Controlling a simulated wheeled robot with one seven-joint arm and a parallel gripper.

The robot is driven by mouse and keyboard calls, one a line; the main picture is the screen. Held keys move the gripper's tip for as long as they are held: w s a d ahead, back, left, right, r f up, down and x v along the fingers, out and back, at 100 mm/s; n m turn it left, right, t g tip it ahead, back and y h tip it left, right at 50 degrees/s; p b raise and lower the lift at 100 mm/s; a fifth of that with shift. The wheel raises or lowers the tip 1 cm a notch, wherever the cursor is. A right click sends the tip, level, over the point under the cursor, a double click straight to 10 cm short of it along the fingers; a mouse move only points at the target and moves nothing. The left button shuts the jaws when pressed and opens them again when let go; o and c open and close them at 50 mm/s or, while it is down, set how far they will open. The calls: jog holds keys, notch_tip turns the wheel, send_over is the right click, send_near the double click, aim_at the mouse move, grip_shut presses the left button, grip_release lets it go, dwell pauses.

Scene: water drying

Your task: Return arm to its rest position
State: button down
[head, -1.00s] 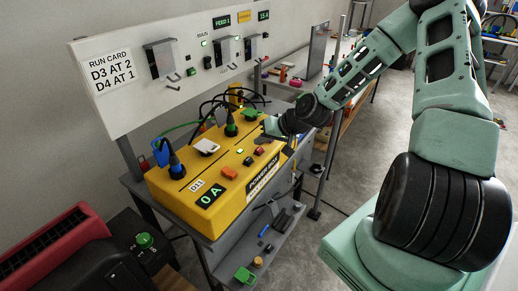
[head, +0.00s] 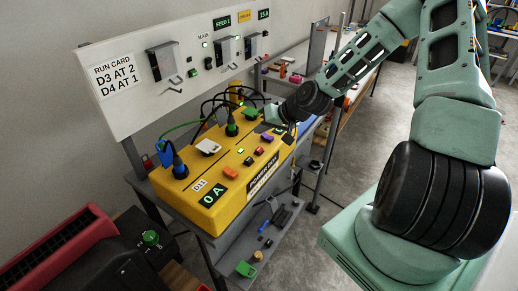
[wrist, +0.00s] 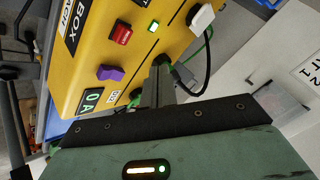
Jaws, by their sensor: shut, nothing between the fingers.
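My arm reaches from the right of the head view to the far end of the yellow power box (head: 207,187). My gripper (head: 268,125) is small and partly hidden by my wrist there, close to the box top. In the wrist view the gripper's grey fingers (wrist: 160,86) are together and empty.
A white panel with a run card (head: 114,76) and several levers stands behind the box. Plugs with cables rise from the box top. A red and black machine (head: 65,245) is at lower left. A lower shelf (head: 235,252) holds loose parts. Open floor lies right of the bench.

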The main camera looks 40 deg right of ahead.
dwell(0.4)
jog(key=s+a+r+n+g, duration=0.25)
jog(key=s+a, duration=0.25)
jog(key=a, duration=0.4)
jog(key=s+a+r+n+g, duration=0.1)
jog(key=s+a+n+g, duration=0.25)
jog(key=a, duration=0.45)
jog(key=s+a+r+n+g+h, duration=0.1)
jog(key=s+a+r, duration=0.4)
jog(key=s, duration=0.5)
jog(key=s+a+r+n+g+h+b, duration=0.1)
jog(key=s+a+r+n, duration=0.3)
jog(key=s, duration=0.7)
jog(key=shift+a+r+n+h, duration=0.3)
jog(key=shift+a+r+h, duration=0.05)
jog(key=shift+h, duration=0.35)
jog(key=shift+a, duration=0.15)
